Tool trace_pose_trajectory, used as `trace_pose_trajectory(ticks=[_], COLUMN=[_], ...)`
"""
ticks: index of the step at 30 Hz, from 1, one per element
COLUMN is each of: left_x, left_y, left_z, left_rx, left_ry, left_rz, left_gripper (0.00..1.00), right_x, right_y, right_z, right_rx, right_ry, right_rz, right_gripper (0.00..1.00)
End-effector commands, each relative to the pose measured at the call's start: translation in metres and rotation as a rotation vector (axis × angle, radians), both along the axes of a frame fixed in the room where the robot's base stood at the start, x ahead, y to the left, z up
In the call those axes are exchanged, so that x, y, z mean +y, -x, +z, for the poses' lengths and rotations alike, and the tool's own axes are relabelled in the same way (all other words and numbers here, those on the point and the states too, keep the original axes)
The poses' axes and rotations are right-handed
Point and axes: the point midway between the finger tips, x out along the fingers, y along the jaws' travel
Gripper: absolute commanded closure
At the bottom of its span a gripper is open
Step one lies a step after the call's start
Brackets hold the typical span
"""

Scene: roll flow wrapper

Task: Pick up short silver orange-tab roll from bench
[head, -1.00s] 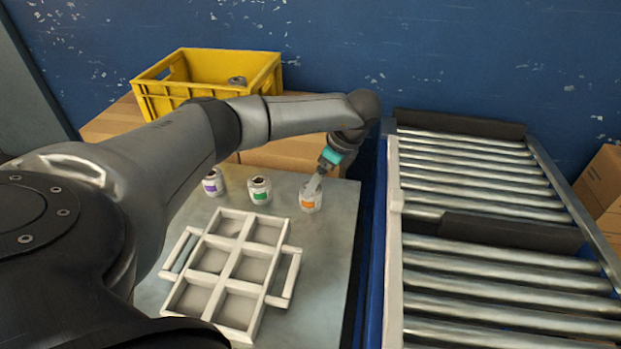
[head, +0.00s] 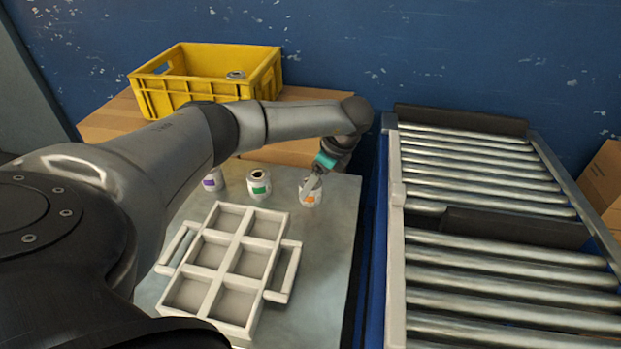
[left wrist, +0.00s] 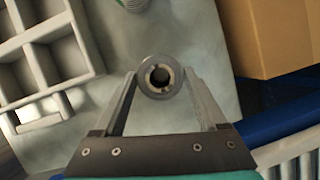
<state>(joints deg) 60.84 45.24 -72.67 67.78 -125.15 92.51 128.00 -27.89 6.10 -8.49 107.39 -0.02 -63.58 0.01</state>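The short silver roll with an orange tab (head: 311,197) stands upright on the grey bench (head: 330,240), right of the other rolls. In the left wrist view its round top and dark core hole (left wrist: 160,76) lie between my left gripper's fingertips. My left gripper (head: 313,186) reaches down over the roll, with one finger partly covering it. In the left wrist view the fingers (left wrist: 160,85) are spread on either side of the roll, very close to its rim; contact is not clear. My right gripper is out of view.
A green-tab roll (head: 259,185) and a purple-tab roll (head: 213,180) stand to the left. A white compartment tray (head: 238,242) is in front. A yellow crate (head: 200,97) with a roll inside is behind. A roller conveyor (head: 500,270) runs along the right.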

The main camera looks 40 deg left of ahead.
Motion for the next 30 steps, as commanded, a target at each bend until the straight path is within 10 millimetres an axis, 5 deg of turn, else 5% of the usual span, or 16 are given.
trace_pose_trajectory(ticks=[18, 30], left_x=[-0.0002, -0.0002], left_y=[-0.0005, -0.0007], left_z=[0.0005, 0.0063], left_rx=[-0.001, -0.002], left_ry=[0.001, 0.000], left_rz=[0.000, 0.000], left_gripper=[0.95, 0.96], right_x=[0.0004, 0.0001], right_y=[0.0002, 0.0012], right_z=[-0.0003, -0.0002], right_rx=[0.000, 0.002], right_ry=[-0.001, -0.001], right_rz=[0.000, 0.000], right_gripper=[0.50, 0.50])
